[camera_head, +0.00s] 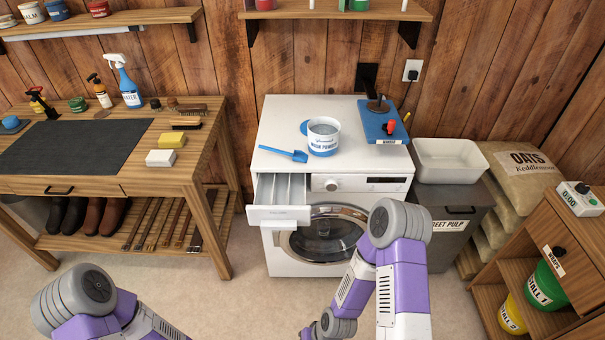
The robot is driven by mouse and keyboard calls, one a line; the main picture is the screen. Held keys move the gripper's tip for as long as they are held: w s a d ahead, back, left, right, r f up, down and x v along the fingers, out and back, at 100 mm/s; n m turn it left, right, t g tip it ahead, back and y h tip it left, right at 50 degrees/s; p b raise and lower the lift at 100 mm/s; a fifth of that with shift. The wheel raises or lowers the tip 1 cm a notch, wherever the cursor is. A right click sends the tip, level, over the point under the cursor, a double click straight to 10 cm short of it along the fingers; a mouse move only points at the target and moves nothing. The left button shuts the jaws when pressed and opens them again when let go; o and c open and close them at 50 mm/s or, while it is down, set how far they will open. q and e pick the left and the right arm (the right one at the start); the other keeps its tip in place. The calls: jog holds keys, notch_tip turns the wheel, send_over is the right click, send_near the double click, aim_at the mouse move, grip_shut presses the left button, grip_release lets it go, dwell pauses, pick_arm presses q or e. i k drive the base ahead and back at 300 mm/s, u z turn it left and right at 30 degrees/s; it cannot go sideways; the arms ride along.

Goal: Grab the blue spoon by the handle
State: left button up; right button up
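The blue spoon (285,152) is a scoop lying on top of the white washing machine (270,121), left of the tub. Its wider end (299,156) is on the right, close to the tub, and its thin handle (271,150) points left towards the machine's left edge. The tub (323,137) is white and blue, labelled as wash powder, and stands open with its blue lid partly behind it. My left and right arms show at the bottom of the view, below and in front of the machine. Neither gripper's fingers can be seen.
The detergent drawer (279,214) is pulled out at the machine's front left. A blue board (383,124) with a red-handled item lies on its right. A wooden bench (205,150) with bottles and brushes stands left. A white basin (450,160) and a wooden shelf (538,225) are right.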

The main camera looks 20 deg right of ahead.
aim_at(297, 156)
jog(key=z, duration=0.2)
jog(key=i, duration=0.85)
jog(key=u, duration=0.7)
